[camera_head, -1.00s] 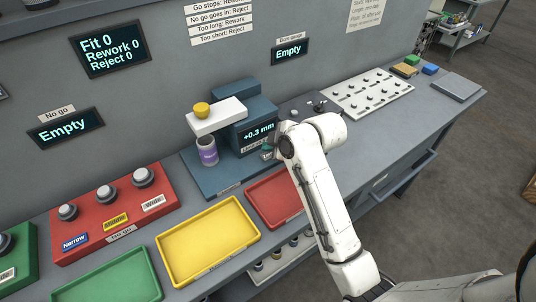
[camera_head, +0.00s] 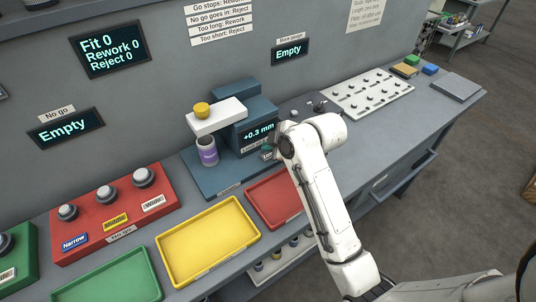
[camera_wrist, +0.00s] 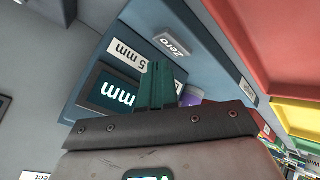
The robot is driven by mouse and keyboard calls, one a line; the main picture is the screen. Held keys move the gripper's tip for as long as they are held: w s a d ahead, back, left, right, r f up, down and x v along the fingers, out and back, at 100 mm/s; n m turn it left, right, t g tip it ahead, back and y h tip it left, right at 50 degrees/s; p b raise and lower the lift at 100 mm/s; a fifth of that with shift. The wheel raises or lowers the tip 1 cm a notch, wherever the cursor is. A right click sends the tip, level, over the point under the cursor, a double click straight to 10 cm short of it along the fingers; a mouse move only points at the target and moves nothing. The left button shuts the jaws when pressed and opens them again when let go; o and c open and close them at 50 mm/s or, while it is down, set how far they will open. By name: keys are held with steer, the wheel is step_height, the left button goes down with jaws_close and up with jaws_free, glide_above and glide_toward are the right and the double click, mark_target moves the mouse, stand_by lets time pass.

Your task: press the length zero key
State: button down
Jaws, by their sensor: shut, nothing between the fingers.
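The length gauge (camera_head: 258,106) is a blue block whose dark display (camera_head: 259,132) reads "+0.3 mm". Its pale key marked "zero" (camera_wrist: 175,45) shows upside down in the wrist view, just past the fingertips. My gripper (camera_wrist: 163,66) has teal fingers closed together with nothing between them, pointing towards the key. Their tips look close to the key; I cannot tell whether they touch it. In the head view my gripper (camera_head: 268,147) is at the front of the gauge, partly hidden by my arm. A purple-labelled cylinder (camera_head: 207,153) stands under the gauge's white arm (camera_head: 216,117).
A red tray (camera_head: 270,203) and a yellow tray (camera_head: 208,243) lie in front of the gauge. A red block with several round pieces (camera_head: 112,220) is at left. A white board with pegs (camera_head: 366,94) is at right.

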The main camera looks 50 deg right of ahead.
mark_target(259, 136)
steer(key=shift+f, duration=0.1)
stand_by(0.4)
steer(key=shift+f, duration=0.3)
steer(key=shift+f, duration=0.4)
stand_by(0.8)
steer(key=shift+r, duration=0.1)
steer(key=shift+r+p, duration=0.65)
steer(key=shift+r, duration=0.1)
step_height(259, 136, up, 5)
steer(key=p, duration=0.4)
steer(key=shift+p, duration=0.4)
stand_by(0.6)
